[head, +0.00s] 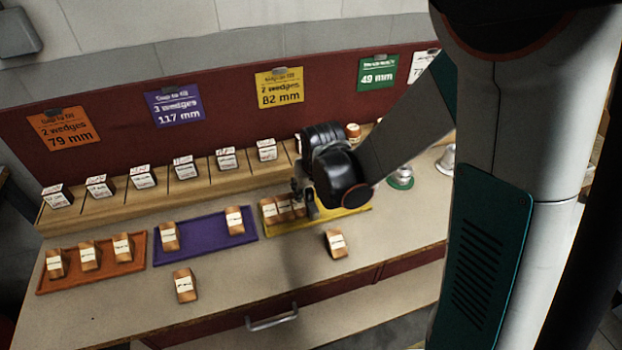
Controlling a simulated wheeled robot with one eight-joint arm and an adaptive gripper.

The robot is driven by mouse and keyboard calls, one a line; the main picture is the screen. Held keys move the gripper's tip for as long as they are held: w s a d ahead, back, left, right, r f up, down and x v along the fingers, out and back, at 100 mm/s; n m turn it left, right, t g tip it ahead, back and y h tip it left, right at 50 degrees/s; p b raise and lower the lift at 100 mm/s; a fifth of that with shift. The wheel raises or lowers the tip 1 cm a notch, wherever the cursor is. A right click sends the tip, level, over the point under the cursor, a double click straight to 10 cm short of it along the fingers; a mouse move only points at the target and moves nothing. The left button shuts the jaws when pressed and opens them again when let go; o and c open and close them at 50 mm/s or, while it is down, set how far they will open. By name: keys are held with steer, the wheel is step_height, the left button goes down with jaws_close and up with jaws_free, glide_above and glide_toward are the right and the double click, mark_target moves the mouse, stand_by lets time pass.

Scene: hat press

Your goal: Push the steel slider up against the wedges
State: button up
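Wooden wedges with white labels stand close side by side on the left part of the yellow tray (345,214); one of these wedges (269,211) is at the left end. My gripper (308,205) points down over this tray, just right of the wedges. My arm hides its fingertips in part, so I cannot tell whether they are apart or whether they touch anything. I cannot make out a steel slider on the yellow tray; that spot is behind my gripper. A silvery metal piece (404,172) stands on a green base to the right; I cannot tell what it is.
An orange tray (140,262) and a purple tray (204,236) hold more wedges at left. Loose wedges lie in front, one at left (184,286) and one at right (336,243). A wooden rack (120,202) with labelled blocks runs along the back. Another metal piece (447,158) stands far right.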

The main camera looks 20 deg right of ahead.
steer(key=v, duration=1.1)
steer(key=shift+s, duration=0.25)
steer(key=s+d+r+t, duration=0.1)
steer(key=s+r, duration=0.2)
steer(key=s, duration=0.4)
steer(key=s+d+r+t, duration=0.1)
steer(key=s+r, duration=0.3)
steer(key=s, duration=0.4)
steer(key=shift+s+d+r+t, duration=0.25)
steer(key=shift+d+t, duration=0.15)
steer(key=shift+d, duration=0.15)
